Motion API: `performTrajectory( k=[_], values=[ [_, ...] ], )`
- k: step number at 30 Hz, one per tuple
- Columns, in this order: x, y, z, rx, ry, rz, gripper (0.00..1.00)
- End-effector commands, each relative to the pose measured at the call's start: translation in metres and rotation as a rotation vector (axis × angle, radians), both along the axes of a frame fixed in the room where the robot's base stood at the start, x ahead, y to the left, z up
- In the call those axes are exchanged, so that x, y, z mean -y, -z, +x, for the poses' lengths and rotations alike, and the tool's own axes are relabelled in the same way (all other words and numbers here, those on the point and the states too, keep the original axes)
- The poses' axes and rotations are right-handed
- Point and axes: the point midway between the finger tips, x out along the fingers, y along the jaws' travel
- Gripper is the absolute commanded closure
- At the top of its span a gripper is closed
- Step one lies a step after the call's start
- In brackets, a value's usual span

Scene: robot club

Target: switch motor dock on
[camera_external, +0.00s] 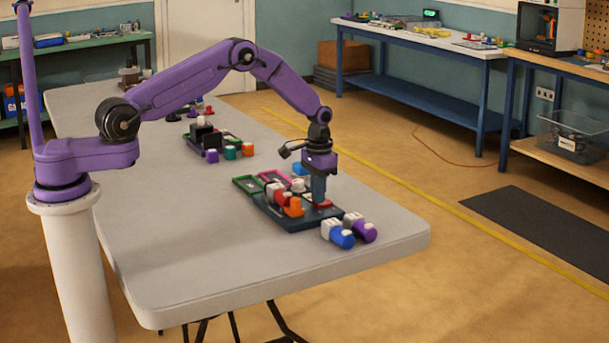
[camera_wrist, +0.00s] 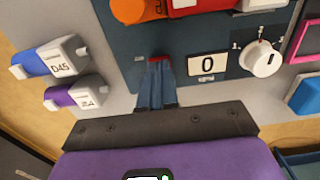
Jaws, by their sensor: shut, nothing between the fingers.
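The motor dock is a dark blue-grey board (camera_external: 270,210) near the front end of the table, also in the wrist view (camera_wrist: 215,95). It carries a white "0" label (camera_wrist: 207,64) and a white round knob (camera_wrist: 262,58) with small marks around it. My gripper (camera_wrist: 157,62) is shut and empty, pointing down over the dock, left of the label in the wrist view. A small red part (camera_external: 323,204) shows at my fingertips. The fingers mostly hide it, and I cannot tell whether they touch it.
An orange motor (camera_external: 293,207) and a red one (camera_wrist: 195,3) lie on the dock. A blue motor (camera_external: 338,234) and a purple motor (camera_external: 361,227) lie beside it near the table edge. Green and pink frames (camera_external: 247,184) stand behind. The table's left front is clear.

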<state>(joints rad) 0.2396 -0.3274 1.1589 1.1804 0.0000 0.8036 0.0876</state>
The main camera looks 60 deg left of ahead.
Motion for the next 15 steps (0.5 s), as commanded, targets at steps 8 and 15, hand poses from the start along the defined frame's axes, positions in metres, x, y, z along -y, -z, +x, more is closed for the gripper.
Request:
performTrajectory(
  k=[8,15],
  values=[
    [0.0001,0.0036,0.0004,0.002,0.000,0.000,1.00],
    [0.0002,-0.0011,0.0007,0.003,0.000,0.000,1.00]
  ],
)
